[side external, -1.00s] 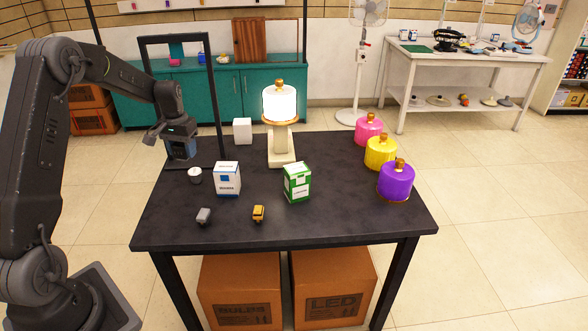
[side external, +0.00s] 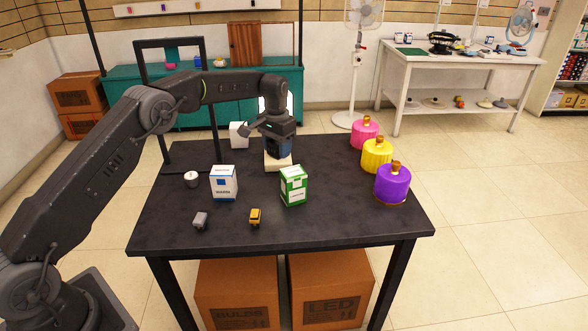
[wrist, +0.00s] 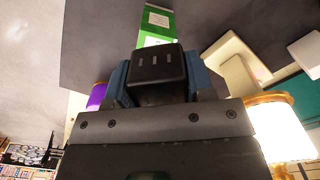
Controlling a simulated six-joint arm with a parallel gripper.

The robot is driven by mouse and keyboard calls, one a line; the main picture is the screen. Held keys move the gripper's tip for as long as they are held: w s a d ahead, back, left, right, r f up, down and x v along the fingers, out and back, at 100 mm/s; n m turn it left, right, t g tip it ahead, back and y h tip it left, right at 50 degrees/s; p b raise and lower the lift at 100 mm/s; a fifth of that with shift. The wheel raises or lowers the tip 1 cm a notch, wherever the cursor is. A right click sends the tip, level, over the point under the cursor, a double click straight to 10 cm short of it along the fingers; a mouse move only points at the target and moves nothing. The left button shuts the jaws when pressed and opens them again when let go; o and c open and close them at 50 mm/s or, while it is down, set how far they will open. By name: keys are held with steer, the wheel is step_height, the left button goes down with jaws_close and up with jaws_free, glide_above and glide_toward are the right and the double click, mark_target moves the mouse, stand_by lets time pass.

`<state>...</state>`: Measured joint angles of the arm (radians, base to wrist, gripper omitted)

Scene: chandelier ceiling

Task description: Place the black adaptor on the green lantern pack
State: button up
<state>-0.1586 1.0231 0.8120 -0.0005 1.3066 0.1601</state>
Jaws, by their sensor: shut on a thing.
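My gripper (side external: 278,150) hangs above the far middle of the dark table, in front of the lit lamp. In the wrist view its blue fingers (wrist: 158,84) are shut on the black adaptor (wrist: 155,66), a dark block with small slots in its face. The adaptor cannot be made out in the side view. The green lantern pack (side external: 294,187), a green and white box, stands upright on the table, nearer the front and slightly right of my gripper. Its green and white side also shows in the wrist view (wrist: 157,20), beyond the adaptor. The adaptor is apart from the table.
The lamp's cream base (side external: 279,164) stands close by my gripper. A blue and white box (side external: 223,184), a grey block (side external: 200,221) and a yellow block (side external: 255,217) lie left of the pack. Purple (side external: 393,184), yellow (side external: 377,154) and pink (side external: 364,132) lamps line the right edge.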

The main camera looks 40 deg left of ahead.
mark_target(294, 178)
steer(key=d+f, duration=0.1)
steer(key=w+d+f, duration=0.2)
steer(key=d, duration=0.1)
steer(key=shift+w, duration=0.25)
steer(key=shift+f, duration=1.9)
steer(key=shift+f, duration=0.15)
steer(key=o, duration=1)
step_height(294, 178, up, 12)
steer(key=shift+r, duration=0.15)
steer(key=shift+r, duration=0.1)
